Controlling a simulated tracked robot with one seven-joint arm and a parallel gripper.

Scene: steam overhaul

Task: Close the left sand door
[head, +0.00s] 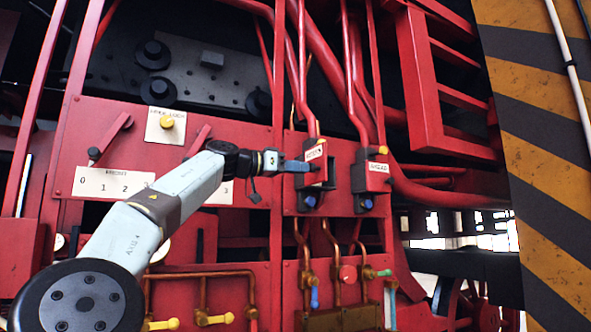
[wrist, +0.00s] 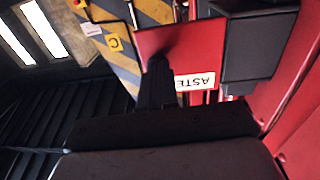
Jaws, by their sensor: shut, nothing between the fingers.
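Two small labelled boxes sit side by side on the red panel in the head view. The left sand door (head: 318,172) is a red plate with a tilted white label on the left box. It seems to stand out at an angle, open. The right box (head: 376,182) has a similar label and looks closed. My gripper (head: 306,167) is shut and empty, its tips at the left door. In the wrist view my gripper (wrist: 160,68) lies in front of the red door plate (wrist: 188,42) and covers part of its label. I cannot tell whether they touch.
Red pipes (head: 352,95) run down just above the boxes. Brass valves with coloured handles (head: 314,297) sit below. A yellow-and-black striped post (head: 540,150) stands at the right. A dark box (wrist: 245,48) lies right of the plate in the wrist view.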

